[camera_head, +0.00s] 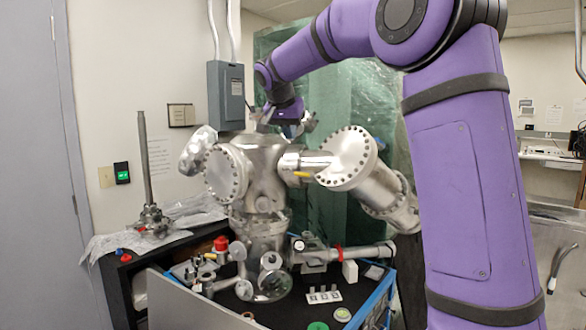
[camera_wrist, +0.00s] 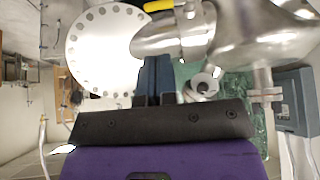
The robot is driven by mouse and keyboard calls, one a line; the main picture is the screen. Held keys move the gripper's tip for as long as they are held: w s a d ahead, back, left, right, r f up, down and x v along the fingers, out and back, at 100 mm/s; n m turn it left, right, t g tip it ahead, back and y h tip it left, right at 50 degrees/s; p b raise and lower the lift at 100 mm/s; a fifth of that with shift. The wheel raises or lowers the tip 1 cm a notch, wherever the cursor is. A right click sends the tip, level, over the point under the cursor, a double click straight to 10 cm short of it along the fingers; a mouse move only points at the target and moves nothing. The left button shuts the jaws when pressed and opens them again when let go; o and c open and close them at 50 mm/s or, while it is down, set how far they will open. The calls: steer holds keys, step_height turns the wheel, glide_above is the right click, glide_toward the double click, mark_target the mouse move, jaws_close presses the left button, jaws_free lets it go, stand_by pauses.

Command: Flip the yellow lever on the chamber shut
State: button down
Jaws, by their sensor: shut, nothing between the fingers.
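The steel vacuum chamber (camera_head: 262,175) stands on the table in the head view, with round bolted flanges. The yellow lever (camera_head: 301,174) is a small bar on the chamber's right-hand neck. In the wrist view the lever (camera_wrist: 158,5) shows at the top edge, partly cut off, against the shiny chamber body (camera_wrist: 172,36). My gripper (camera_head: 265,117) is above the top of the chamber in the head view, small and partly hidden. In the wrist view my gripper (camera_wrist: 155,72) has its dark fingers together with nothing between them, apart from the lever.
A large angled flange (camera_head: 347,158) juts out right of the lever. Smaller valves and pipe fittings (camera_head: 270,275) crowd the chamber's base. A grey electrical box (camera_head: 226,95) hangs on the wall behind. A metal rod stand (camera_head: 147,190) is at the left.

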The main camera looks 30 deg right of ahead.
mark_target(297, 173)
steer(key=x, duration=1.4)
steer(key=shift+f, duration=0.1)
stand_by(0.3)
